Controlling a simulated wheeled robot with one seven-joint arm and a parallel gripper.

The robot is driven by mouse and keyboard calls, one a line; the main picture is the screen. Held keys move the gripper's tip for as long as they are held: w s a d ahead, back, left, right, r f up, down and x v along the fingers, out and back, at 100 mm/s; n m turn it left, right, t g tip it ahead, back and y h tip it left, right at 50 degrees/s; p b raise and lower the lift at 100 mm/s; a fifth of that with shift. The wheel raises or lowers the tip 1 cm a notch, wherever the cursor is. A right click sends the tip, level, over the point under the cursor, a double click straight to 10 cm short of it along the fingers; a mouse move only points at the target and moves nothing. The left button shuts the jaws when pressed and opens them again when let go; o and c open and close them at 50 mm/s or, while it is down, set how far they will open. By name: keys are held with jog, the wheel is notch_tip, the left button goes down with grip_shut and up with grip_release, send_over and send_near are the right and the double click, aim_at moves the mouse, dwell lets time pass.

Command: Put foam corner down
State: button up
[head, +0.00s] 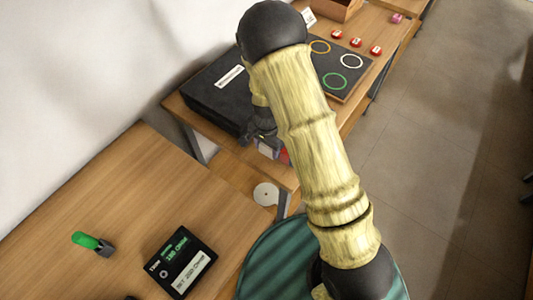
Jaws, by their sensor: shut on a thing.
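My gripper (262,136) is partly hidden behind my own arm, above the near edge of the far table, beside the black case. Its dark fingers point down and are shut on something. The foam corner cannot be made out clearly, as the arm and fingers cover the held thing.
A black case (205,98) and a dark board with coloured rings (335,82) lie on the far table. A white roll (266,194), a black labelled device (180,263) and a green-handled tool (92,242) are nearer.

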aim_at(267, 154)
notch_tip(267, 154, down, 4)
jog(key=shift+w+d+f+p, duration=0.1)
jog(key=shift+d+p, duration=0.05)
jog(key=shift+p, duration=0.2)
jog(key=shift+f, duration=0.15)
jog(key=o, duration=1)
notch_tip(267, 154, up, 11)
jog(key=shift+r+b, duration=0.2)
jog(key=shift+b, duration=0.25)
jog(key=shift+r, duration=0.5)
